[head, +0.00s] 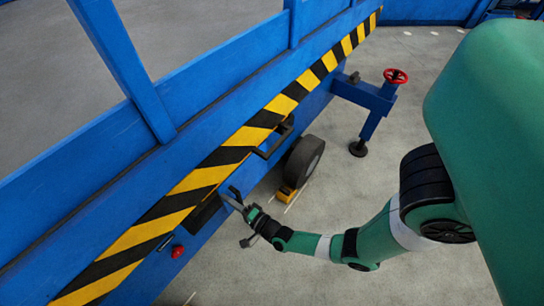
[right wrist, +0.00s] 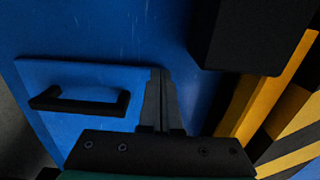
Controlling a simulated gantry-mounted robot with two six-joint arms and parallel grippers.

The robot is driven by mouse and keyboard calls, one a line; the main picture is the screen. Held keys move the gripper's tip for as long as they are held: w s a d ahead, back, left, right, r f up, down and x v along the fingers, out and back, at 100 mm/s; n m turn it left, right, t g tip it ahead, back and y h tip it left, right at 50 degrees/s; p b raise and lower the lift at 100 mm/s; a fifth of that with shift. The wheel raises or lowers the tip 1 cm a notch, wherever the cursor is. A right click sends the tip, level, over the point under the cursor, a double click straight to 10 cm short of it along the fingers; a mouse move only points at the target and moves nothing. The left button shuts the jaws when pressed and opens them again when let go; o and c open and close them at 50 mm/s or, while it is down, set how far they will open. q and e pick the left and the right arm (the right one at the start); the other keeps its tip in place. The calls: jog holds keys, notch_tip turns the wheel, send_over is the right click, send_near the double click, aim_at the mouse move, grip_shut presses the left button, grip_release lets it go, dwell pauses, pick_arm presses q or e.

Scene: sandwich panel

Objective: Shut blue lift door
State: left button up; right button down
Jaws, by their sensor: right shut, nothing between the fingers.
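The blue lift (head: 100,150) fills the left of the head view, with a yellow and black striped band (head: 205,177) along its side. My right gripper (head: 234,199) is beside this recess, shut and empty. In the right wrist view, a blue door panel (right wrist: 105,78) with a black bar handle (right wrist: 80,103) lies left of the shut fingers (right wrist: 161,90). The fingertips are near the panel's right edge; I cannot tell whether they touch it. My left gripper is not in view.
A red knob (head: 178,252) is on the lift's lower side. A wheel (head: 304,160), a yellow chock (head: 286,194) and a red handwheel (head: 396,76) stand beyond my gripper. Grey floor (head: 330,205) is open to the right.

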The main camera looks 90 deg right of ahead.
jog(key=shift+s, duration=0.1)
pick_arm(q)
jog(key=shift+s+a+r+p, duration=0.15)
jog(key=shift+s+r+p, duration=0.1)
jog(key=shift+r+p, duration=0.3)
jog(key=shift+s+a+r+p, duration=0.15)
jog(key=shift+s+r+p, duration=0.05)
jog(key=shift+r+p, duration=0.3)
pick_arm(e)
jog(key=a, duration=1.1)
jog(key=shift+a, duration=0.3)
